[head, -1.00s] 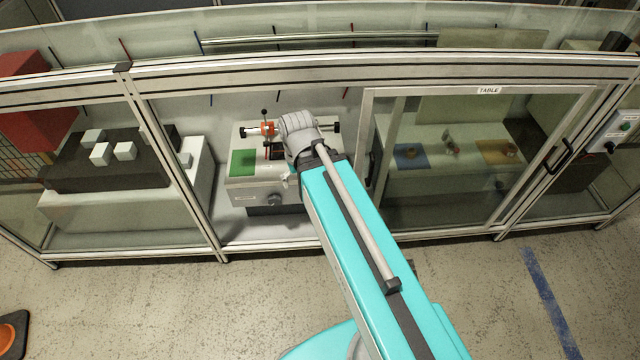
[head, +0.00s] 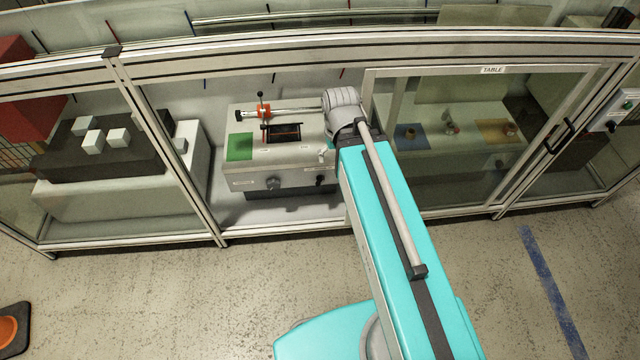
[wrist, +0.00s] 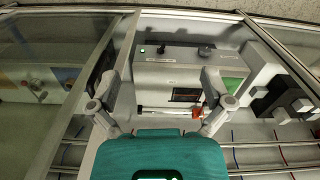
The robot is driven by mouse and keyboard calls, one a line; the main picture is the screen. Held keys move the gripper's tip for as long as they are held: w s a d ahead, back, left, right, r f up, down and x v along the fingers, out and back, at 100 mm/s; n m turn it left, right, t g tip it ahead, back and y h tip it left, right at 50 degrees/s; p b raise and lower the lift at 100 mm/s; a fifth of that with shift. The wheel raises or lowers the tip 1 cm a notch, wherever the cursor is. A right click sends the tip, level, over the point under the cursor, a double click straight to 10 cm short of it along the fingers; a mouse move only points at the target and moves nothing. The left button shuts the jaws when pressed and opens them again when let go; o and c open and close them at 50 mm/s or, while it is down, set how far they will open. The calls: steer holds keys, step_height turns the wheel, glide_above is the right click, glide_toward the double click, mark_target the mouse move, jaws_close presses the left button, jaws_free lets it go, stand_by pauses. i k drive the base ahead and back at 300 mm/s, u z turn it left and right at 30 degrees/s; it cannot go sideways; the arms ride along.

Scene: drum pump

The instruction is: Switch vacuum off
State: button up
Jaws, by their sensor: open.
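A light grey box (head: 284,165) stands inside the enclosure. Its front carries a larger dark knob (head: 273,183) and a smaller black switch (head: 320,180). In the wrist view the small black switch (wrist: 161,49) has a green light beside it, and the larger knob (wrist: 206,50) is to its right. The labels are too small to read, so I cannot tell which control is the vacuum switch. My gripper (wrist: 160,78) is open and empty, its fingers spread above the box and apart from both controls. In the head view my wrist mostly hides it.
On the box are a green pad (head: 240,147), a dark slot (head: 283,133) and a rod with an orange-red clamp (head: 264,111). A sliding glass door (head: 450,150) is to the right. The enclosure's metal top rail (head: 250,62) and post (head: 165,150) frame the opening.

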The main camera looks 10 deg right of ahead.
mark_target(320, 179)
steer(key=z, duration=1.25)
steer(key=k, duration=0.45)
steer(key=u, duration=0.5)
